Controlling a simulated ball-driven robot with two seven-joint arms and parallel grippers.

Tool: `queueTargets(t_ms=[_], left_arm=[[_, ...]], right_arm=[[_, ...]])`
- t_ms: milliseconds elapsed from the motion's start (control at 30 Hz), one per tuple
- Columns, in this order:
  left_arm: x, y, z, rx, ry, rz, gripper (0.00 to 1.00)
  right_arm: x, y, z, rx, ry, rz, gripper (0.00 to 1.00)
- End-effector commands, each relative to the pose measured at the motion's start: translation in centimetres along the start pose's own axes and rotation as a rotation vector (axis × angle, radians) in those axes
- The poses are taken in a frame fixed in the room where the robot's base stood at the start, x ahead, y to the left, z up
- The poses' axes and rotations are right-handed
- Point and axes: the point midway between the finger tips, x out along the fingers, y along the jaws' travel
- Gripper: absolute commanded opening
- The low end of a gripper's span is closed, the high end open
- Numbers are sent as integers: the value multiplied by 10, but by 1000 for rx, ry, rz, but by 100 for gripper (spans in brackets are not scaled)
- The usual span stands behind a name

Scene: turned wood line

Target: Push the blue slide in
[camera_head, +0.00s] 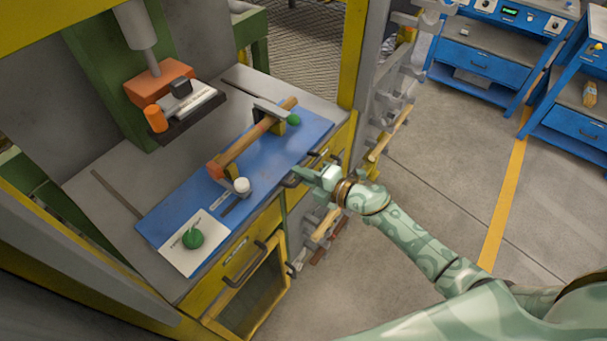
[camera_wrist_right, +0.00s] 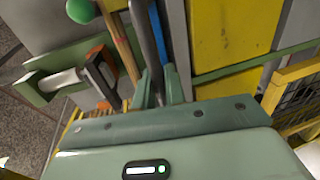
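The blue slide (camera_head: 232,183) is a flat blue board on the grey top of a yellow bench, its near side reaching the bench's front edge. A wooden bar (camera_head: 255,140) and a white card (camera_head: 187,241) with a green knob lie on it. A dark handle (camera_head: 290,182) sits at its front edge. My right gripper (camera_head: 303,173) is at this handle. In the right wrist view, a dark bar (camera_wrist_right: 148,40) runs down between the parted fingers (camera_wrist_right: 160,88), beside a blue strip. Whether they grip it is unclear. My left gripper is not in view.
A press (camera_head: 160,85) with an orange block stands behind the slide. A rack (camera_head: 385,120) holding wooden pieces stands right of the bench. The floor (camera_head: 440,160) on the right is open.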

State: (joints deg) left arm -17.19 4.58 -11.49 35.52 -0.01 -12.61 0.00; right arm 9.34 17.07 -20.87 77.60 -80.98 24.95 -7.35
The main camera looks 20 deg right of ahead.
Motion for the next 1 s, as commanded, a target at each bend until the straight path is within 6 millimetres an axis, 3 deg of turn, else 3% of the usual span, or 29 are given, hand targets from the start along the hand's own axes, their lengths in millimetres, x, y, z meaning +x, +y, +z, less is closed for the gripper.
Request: queueTargets(t_ms=[167, 433, 800, 833, 867, 1000], left_arm=[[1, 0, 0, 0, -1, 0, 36], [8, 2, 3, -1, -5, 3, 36], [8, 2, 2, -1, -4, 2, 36], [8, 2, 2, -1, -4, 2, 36], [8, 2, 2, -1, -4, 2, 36], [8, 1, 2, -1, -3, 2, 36]], right_arm=[[12, 2, 0, 1, 0, 2, 0], [62, 12, 0, 1, 0, 1, 0], [67, 13, 0, 0, -1, -2, 0], [67, 13, 0, 0, -1, -2, 21], [67, 13, 0, 0, -1, -2, 29], [67, 13, 0, 0, -1, -2, 30]])
